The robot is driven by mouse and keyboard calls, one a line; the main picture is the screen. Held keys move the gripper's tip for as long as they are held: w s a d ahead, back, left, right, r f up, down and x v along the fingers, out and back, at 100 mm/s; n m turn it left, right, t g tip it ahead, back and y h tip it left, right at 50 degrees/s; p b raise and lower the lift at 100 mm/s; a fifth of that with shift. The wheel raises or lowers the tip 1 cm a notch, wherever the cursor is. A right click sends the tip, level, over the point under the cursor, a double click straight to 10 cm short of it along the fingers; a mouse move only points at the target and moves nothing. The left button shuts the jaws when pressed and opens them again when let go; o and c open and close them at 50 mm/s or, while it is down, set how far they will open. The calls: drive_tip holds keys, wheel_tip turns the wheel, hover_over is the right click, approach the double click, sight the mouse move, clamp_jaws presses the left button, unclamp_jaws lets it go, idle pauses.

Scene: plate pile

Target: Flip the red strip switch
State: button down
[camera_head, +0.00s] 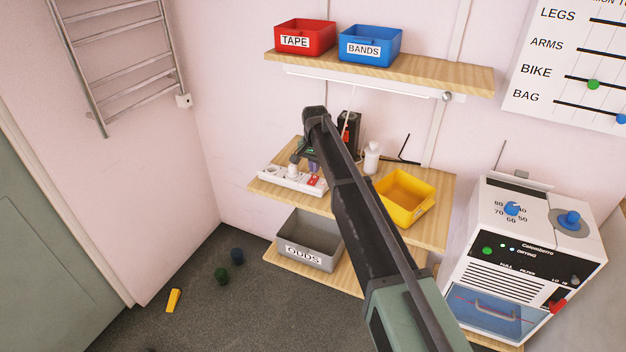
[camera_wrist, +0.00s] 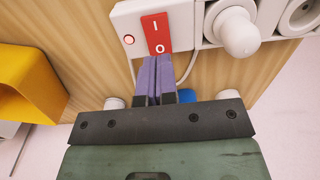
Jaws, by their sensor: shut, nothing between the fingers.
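The red strip switch (camera_wrist: 156,33) is a rocker marked I and O at the end of a white power strip (camera_wrist: 122,18). In the wrist view my gripper (camera_wrist: 156,58) has its two purple fingers together, empty, with tips at the O end of the switch. I cannot tell whether they touch it. In the head view the strip (camera_head: 275,176) lies on the middle wooden shelf, and the red switch (camera_head: 314,181) shows at its right end, just below my gripper (camera_head: 313,168). My arm hides part of the shelf behind.
A yellow bin (camera_head: 405,197) stands right of the strip, with a white bottle (camera_head: 372,158) behind. White plugs (camera_wrist: 238,32) sit in the strip. A shelf above holds a red TAPE bin (camera_head: 305,37) and a blue BANDS bin (camera_head: 370,46). A grey ODDS bin (camera_head: 309,252) is below.

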sight(315, 177)
drive_tip(key=shift+f+b, duration=1.25)
idle(0.9)
wheel_tip(315, 177, up, 7)
drive_tip(key=p, duration=0.7)
drive_tip(key=shift+r, duration=0.15)
drive_tip(key=s+d+n, duration=0.1)
drive_tip(key=s+d, duration=0.7)
drive_tip(key=s, duration=0.4)
drive_tip(key=s+d+n, duration=0.1)
drive_tip(key=s+d, duration=0.7)
drive_tip(key=s, duration=0.5)
drive_tip(key=s+d+n, duration=0.2)
drive_tip(key=s+d, duration=0.6)
drive_tip(key=s, duration=0.4)
drive_tip(key=shift+s, duration=0.3)
